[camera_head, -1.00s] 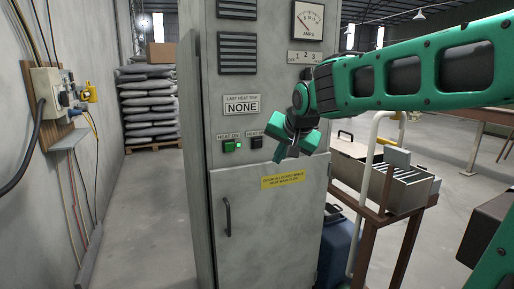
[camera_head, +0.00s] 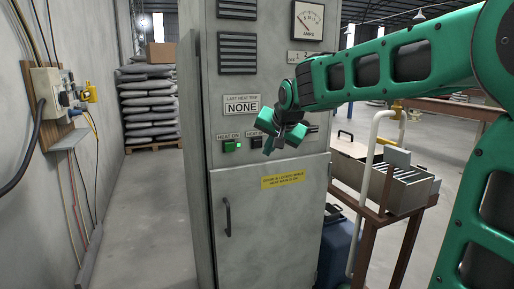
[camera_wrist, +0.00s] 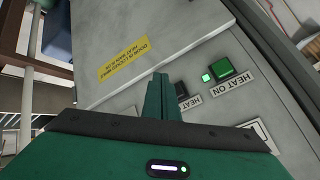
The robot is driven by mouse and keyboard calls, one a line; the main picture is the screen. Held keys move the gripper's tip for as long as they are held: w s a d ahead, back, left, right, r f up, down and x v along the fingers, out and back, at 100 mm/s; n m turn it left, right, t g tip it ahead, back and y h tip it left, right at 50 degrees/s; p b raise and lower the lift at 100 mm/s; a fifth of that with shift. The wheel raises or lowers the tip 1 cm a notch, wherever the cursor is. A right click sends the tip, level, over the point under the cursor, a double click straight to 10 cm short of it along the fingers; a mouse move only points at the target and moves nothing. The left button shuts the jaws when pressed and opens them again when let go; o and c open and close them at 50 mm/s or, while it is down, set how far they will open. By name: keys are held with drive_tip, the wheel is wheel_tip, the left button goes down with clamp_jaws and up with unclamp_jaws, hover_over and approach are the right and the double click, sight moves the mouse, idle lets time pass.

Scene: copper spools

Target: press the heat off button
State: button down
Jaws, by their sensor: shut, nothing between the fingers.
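The heat off button (camera_head: 256,142) is a black button on the grey cabinet's front, right of the green heat on button (camera_head: 232,145). Its label is partly covered by my gripper. In the wrist view the black button (camera_wrist: 181,90) shows just right of my fingers, partly hidden, and the green button (camera_wrist: 220,67) sits farther right beside a lit green lamp. My gripper (camera_head: 269,152) is shut and empty in front of the panel, slightly right of the black button. In the wrist view my shut fingers (camera_wrist: 160,78) point toward the panel; whether they touch it I cannot tell.
The grey cabinet (camera_head: 265,230) has a lower door with a handle and a yellow notice (camera_head: 283,180). A brown cart with a metal box (camera_head: 395,185) stands to its right. A wall socket box (camera_head: 50,90) is at left. The floor left of the cabinet is clear.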

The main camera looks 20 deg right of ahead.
sight(262, 143)
drive_tip(key=shift+w, duration=1.9)
drive_tip(key=shift+w, duration=0.15)
idle(0.5)
drive_tip(key=shift+w, duration=0.2)
drive_tip(key=shift+w+r, duration=0.1)
drive_tip(key=shift+w, duration=0.35)
idle(0.8)
drive_tip(key=shift+s, duration=0.1)
idle(0.3)
drive_tip(key=shift+s, duration=0.75)
drive_tip(key=s, duration=0.5)
